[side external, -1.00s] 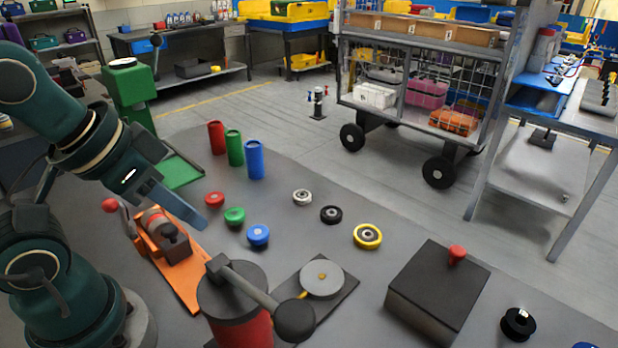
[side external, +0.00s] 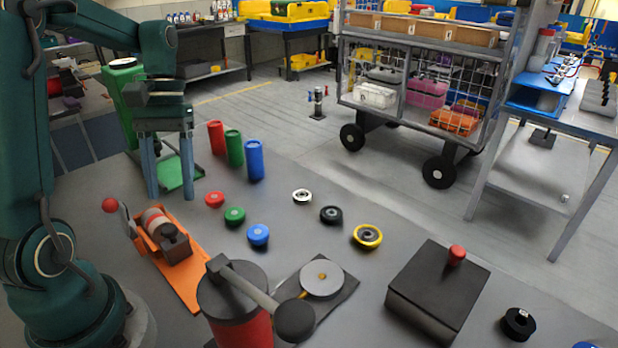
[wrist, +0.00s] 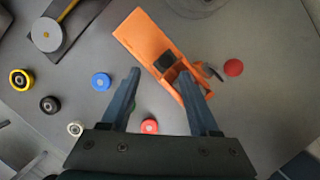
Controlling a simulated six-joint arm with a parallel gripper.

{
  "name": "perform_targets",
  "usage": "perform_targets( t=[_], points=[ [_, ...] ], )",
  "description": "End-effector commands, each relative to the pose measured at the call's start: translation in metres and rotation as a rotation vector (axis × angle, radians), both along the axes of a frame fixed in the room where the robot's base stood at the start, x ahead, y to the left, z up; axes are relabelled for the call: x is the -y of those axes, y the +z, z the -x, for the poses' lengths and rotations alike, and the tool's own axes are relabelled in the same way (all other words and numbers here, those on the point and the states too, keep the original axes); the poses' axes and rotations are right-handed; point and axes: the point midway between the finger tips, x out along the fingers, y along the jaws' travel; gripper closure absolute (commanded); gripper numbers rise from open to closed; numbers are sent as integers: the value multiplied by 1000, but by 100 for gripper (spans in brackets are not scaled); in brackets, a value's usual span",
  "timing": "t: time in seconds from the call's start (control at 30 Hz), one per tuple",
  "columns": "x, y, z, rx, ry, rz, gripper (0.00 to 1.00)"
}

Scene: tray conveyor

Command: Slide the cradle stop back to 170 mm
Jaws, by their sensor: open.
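The orange cradle (side external: 189,285) lies on the grey table at the front left in the side view; it also shows in the wrist view (wrist: 138,35). A dark block (side external: 174,243), which looks like the stop, sits across it; it also shows in the wrist view (wrist: 165,62). A grey-brown cylinder (side external: 154,221) lies behind the block, near a lever with a red ball (side external: 110,205). My gripper (side external: 170,196) is open and empty, fingers pointing down, above and behind the cradle. No scale marking is readable.
Red, green and blue discs (side external: 258,235) lie right of the cradle, with upright tubes (side external: 255,160) behind. A red canister (side external: 240,330) with a black-knobbed lever stands close to the cradle's front end. A dark box (side external: 438,290) stands at right.

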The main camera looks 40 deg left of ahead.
Motion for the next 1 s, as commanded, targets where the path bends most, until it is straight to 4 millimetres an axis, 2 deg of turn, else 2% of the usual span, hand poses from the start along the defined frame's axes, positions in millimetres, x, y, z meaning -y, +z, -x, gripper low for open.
perform_targets(
  t=[0.17, 0.6, 0.97, 1.0],
  points=[
    [-10, -14, 7, -44, 60, 35, 38],
    [2, -52, 19, -41, 60, 34, 38],
    [4, -59, 21, -39, 59, 32, 38],
    [4, -59, 21, -39, 60, 32, 42]
  ],
)
